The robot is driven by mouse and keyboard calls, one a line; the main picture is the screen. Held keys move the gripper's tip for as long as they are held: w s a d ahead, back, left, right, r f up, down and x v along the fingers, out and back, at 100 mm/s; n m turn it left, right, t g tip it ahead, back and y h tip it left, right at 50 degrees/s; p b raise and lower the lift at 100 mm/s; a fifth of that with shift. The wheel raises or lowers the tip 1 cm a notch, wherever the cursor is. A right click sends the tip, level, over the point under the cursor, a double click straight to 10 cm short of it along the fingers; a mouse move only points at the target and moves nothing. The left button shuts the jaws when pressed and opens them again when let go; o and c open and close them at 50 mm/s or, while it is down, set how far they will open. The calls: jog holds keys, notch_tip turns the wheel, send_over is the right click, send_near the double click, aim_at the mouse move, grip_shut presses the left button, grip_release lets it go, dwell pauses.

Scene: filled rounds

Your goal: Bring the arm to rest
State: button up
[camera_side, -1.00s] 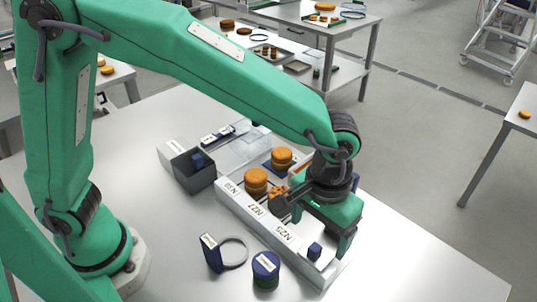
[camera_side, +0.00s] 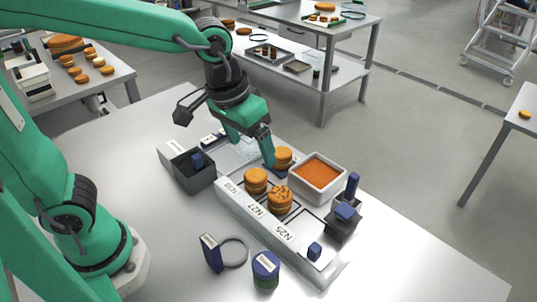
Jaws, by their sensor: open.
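My gripper (camera_side: 250,149) is open, with nothing seen between its fingers. It points down over the back of the work area, near the clear tray (camera_side: 230,157). Its right finger overlaps the edge of the back stack of filled rounds (camera_side: 284,155) in this view; I cannot tell whether they touch. Two more stacks stand on the pale labelled rack: one in the middle (camera_side: 256,180) and one nearer the front (camera_side: 279,203).
A white tub of orange filling (camera_side: 319,173) and a dark holder with blue-handled pieces (camera_side: 343,217) stand right of the rack (camera_side: 265,232). A dark grey box (camera_side: 196,177) is left. The table's right front is clear.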

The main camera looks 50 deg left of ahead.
jog(key=s+a+r+t, duration=0.1)
jog(key=s+a, duration=0.3)
jog(key=a, duration=0.2)
jog(key=s+a+t+y, duration=0.1)
jog(key=s+a+t, duration=0.1)
jog(key=s+a, duration=0.2)
jog(key=shift+a+r, duration=0.35)
jog(key=shift+a, duration=0.9)
